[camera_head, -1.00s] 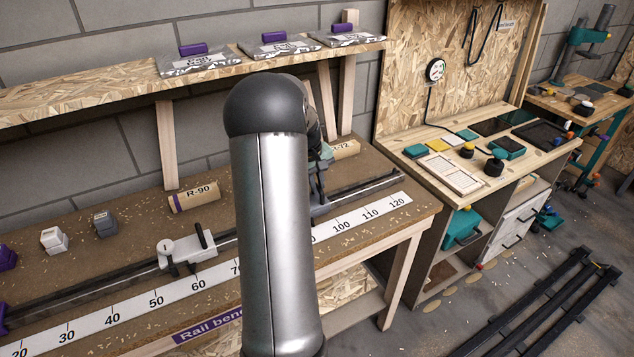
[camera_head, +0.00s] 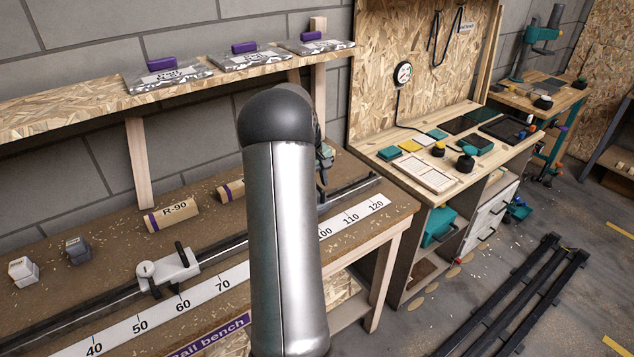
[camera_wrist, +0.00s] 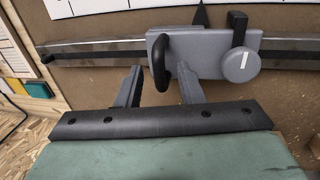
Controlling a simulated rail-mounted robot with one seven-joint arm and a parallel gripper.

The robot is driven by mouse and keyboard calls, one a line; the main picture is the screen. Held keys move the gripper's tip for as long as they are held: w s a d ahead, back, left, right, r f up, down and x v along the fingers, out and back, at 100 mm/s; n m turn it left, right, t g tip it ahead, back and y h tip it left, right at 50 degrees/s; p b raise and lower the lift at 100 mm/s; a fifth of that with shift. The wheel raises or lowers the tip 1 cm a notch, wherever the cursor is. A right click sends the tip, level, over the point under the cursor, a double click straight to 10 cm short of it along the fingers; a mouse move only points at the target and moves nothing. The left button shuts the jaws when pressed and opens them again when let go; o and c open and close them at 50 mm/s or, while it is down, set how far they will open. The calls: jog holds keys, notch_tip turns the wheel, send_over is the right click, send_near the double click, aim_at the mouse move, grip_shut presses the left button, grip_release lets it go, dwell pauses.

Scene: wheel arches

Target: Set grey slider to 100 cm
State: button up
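The grey slider (camera_wrist: 215,52) sits on the metal rail (camera_wrist: 95,52) in the wrist view. It has a black upright handle (camera_wrist: 160,62), a round grey knob and a black pointer toward the white scale (camera_wrist: 85,6). My gripper (camera_wrist: 159,77) is open, with one finger on each side of the handle; a gap shows on both sides. In the head view my arm hides the grey slider and most of my gripper. The scale (camera_head: 352,219) there shows 100, 110 and 120 right of my arm. I cannot read the slider's position.
A white slider (camera_head: 168,268) sits on the same rail near 60. A shelf (camera_head: 60,112) runs above. A second workbench (camera_head: 385,168) stands to the right.

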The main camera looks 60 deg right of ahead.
jog(key=w+a+r+b, duration=0.1)
jog(key=a+r, duration=0.2)
jog(key=r, duration=1.4)
jog(key=shift+w, duration=0.25)
jog(key=shift+a, duration=0.1)
jog(key=w+a+f+n+t+y, duration=0.1)
jog(key=w+a, duration=0.3)
jog(key=a, duration=1)
jog(key=w+a+f+n, duration=0.2)
jog(key=w+a, duration=0.1)
jog(key=a, duration=1)
jog(key=s+a+f+n, duration=0.1)
jog(key=s+a+f, duration=0.2)
jog(key=a, duration=0.5)
jog(key=s+a+f, duration=0.3)
jog(key=s+a, duration=0.3)
jog(key=a, duration=0.2)
jog(key=s+a+f+n+y, duration=0.1)
jog(key=s+a+f, duration=0.2)
jog(key=s+a, duration=0.2)
jog(key=a, duration=0.3)
jog(key=shift+n+t, duration=0.3)
jog(key=shift+f, duration=0.1)
